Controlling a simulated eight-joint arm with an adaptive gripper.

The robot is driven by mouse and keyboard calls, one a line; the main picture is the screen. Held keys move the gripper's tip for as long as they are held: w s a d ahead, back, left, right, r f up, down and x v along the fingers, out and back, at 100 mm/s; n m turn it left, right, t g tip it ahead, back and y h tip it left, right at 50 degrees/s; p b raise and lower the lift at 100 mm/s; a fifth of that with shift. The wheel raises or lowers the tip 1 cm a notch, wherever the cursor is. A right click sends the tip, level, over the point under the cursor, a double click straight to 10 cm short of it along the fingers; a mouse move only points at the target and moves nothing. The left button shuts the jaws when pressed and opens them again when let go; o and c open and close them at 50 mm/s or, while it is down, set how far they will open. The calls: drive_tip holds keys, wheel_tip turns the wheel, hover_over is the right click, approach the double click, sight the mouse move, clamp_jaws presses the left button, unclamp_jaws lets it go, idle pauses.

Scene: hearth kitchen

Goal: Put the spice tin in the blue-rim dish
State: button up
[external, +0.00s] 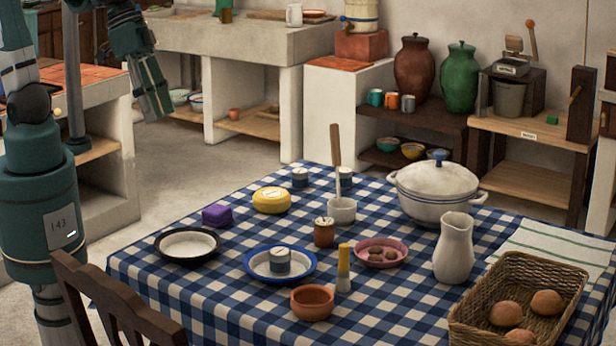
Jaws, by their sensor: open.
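The blue-rim dish (254,272) is a white dish with a blue rim near the front middle of the checked table. A small grey-blue tin (279,264) with a pale lid stands upright inside it. My gripper (157,112) hangs at the upper left, high and well away from the dish and the tins. It is open and holds nothing that I can see.
A black-rim dish (188,254), a purple block (216,215), a yellow round tin (271,200) and a brown jar (324,232) surround the dish. A clay bowl (312,303), a brush (344,270) and a pink dish (381,264) are close. A chair (110,305) stands at the front left.

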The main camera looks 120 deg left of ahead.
drive_tip(key=s+d+f+m+t, duration=0.1)
drive_tip(key=s+m, duration=0.4)
drive_tip(key=s, duration=0.7)
drive_tip(key=shift+s+d+f+m+t, duration=0.2)
drive_tip(key=shift+d+m+t, duration=0.1)
drive_tip(key=shift+d+t, duration=0.55)
